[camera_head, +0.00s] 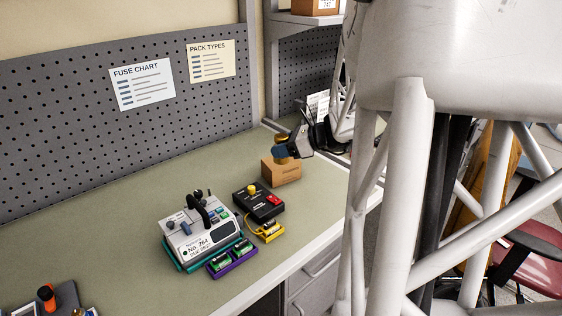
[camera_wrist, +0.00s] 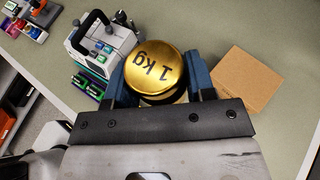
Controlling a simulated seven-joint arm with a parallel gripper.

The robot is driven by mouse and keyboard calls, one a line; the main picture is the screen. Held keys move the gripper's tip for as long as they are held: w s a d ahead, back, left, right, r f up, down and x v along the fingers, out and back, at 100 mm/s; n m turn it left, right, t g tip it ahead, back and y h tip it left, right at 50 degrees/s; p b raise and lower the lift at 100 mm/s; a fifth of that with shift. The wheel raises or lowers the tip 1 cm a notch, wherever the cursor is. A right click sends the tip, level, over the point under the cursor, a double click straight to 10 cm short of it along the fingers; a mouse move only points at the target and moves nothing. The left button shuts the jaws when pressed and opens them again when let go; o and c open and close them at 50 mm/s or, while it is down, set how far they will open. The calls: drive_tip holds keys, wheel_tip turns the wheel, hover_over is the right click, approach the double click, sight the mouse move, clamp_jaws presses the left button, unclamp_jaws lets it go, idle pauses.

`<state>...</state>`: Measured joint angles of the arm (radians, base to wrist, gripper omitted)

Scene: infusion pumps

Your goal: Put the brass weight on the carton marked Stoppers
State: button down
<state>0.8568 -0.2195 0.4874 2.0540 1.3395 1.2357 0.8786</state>
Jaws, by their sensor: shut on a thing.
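My gripper (camera_wrist: 152,85) is shut on the brass weight (camera_wrist: 155,66), a round gold piece marked "1 kg", its top showing between two blue fingers in the wrist view. In the head view, a blue finger of my gripper (camera_head: 279,151) partly hides the weight (camera_head: 281,161). The brown carton (camera_head: 284,175) stands on the bench, just below the weight in the head view. In the wrist view the carton (camera_wrist: 238,79) lies to the right of the weight, beyond the right finger. Its marking is too small to read. I cannot tell the weight's exact height above the bench.
A grey pump (camera_head: 203,235) with a black handle stands left of the carton.

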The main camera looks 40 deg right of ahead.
sight(288, 160)
drive_tip(key=shift+s+d, duration=0.65)
drive_tip(key=shift+f, duration=2.5)
drive_tip(key=shift+w+d, duration=0.1)
drive_tip(key=shift+d, duration=0.05)
drive_tip(key=w+d, duration=0.3)
drive_tip(key=w, duration=0.1)
drive_tip(key=w+d+f, duration=0.1)
drive_tip(key=w+d, duration=0.1)
drive_tip(key=w, duration=0.2)
drive_tip(key=w+d, duration=0.3)
drive_tip(key=w, duration=0.2)
drive_tip(key=shift+d+f, duration=0.2)
drive_tip(key=shift+d, duration=0.15)
drive_tip(key=shift+f, duration=0.15)
drive_tip(key=shift+f, duration=1.6)
drive_tip(key=shift+f, duration=0.15)
